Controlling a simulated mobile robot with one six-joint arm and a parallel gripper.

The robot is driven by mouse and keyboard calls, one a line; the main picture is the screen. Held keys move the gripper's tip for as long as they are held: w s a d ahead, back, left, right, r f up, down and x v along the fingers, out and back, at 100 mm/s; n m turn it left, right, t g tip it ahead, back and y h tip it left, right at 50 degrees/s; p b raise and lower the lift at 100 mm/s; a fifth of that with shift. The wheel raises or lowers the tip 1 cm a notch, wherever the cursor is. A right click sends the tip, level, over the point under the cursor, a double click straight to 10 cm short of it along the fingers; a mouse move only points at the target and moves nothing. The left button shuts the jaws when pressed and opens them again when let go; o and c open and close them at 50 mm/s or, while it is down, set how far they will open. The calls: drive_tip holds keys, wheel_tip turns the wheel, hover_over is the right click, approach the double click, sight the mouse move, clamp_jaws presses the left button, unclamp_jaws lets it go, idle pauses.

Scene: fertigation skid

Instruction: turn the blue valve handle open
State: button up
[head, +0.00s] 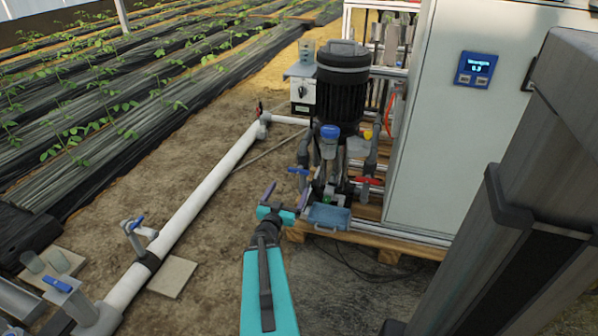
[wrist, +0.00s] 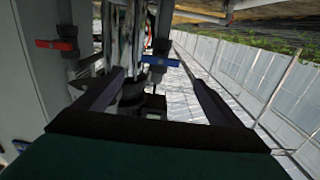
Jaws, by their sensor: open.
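A blue valve handle (head: 298,171) sits low on the pump skid's pipework, left of the black pump (head: 342,85). In the wrist view the blue handle (wrist: 160,60) lies crosswise on a dark vertical pipe. My gripper (head: 285,194) is open and empty, just short of the handle and a little below it in the head view. In the wrist view the handle appears between and beyond my two fingertips (wrist: 156,80), apart from them. I cannot tell the exact gap.
A red handle (head: 368,181) is right of the blue one, also seen in the wrist view (wrist: 57,44). The white cabinet (head: 455,130) blocks the right. Other blue handles (head: 56,285) (head: 136,222) are at lower left. Bare soil is left.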

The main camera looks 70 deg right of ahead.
sight(298, 171)
drive_tip(key=d+b, duration=0.1)
drive_tip(key=d, duration=0.2)
drive_tip(key=d+b, duration=0.1)
drive_tip(key=d, duration=0.3)
drive_tip(key=d+b, duration=0.1)
drive_tip(key=d, duration=0.3)
drive_tip(key=shift+w+f, duration=0.1)
drive_tip(key=shift+w, duration=0.25)
drive_tip(key=shift+d+b, duration=0.55)
drive_tip(key=shift+d, duration=0.5)
drive_tip(key=c, duration=1)
drive_tip(key=shift+d, duration=0.1)
drive_tip(key=shift+c, duration=0.3)
